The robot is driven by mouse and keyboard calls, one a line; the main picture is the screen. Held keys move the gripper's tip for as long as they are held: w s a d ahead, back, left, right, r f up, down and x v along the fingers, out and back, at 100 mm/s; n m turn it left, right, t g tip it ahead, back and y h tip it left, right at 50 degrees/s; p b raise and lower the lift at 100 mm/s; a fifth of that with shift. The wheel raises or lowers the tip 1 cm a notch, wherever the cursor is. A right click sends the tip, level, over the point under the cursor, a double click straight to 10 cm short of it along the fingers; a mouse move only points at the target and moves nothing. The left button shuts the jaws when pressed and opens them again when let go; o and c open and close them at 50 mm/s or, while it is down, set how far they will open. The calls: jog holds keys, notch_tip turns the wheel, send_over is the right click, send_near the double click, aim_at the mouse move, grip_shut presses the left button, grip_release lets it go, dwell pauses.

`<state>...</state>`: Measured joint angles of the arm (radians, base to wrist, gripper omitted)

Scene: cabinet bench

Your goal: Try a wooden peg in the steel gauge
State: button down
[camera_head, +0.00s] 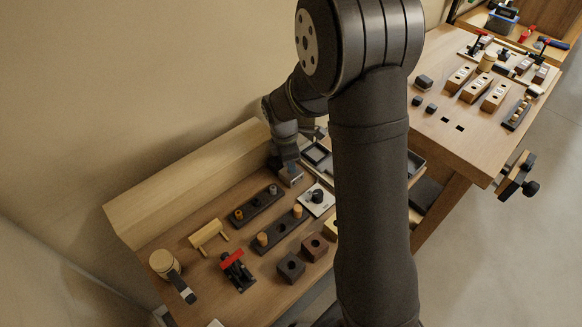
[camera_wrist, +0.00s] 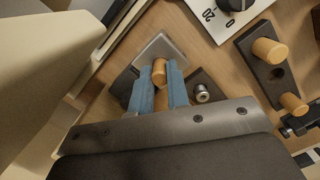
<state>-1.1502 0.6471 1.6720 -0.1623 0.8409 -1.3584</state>
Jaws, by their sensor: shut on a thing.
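My gripper (camera_wrist: 160,88) is shut on a wooden peg (camera_wrist: 159,70), held between its blue fingers. The peg's round end lies over the steel gauge (camera_wrist: 155,47), a grey plate. I cannot tell whether the peg is in a hole of the gauge. In the head view my gripper (camera_head: 287,164) is at the gauge (camera_head: 293,178), and the peg is hidden there. A dark rack (camera_wrist: 245,42) holds two more wooden pegs (camera_wrist: 268,50) with an empty hole between them; this rack also shows in the head view (camera_head: 280,230).
A white dial plate (camera_head: 310,207) with a black knob stands right of the gauge. Another dark rack (camera_head: 257,205) holds small pegs. Dark hole blocks (camera_head: 291,267), a red-handled clamp (camera_head: 237,268) and a mallet (camera_head: 165,264) lie nearer. A long wooden ledge (camera_head: 185,185) runs along the wall.

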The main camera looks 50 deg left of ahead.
jog(key=shift+r, duration=3)
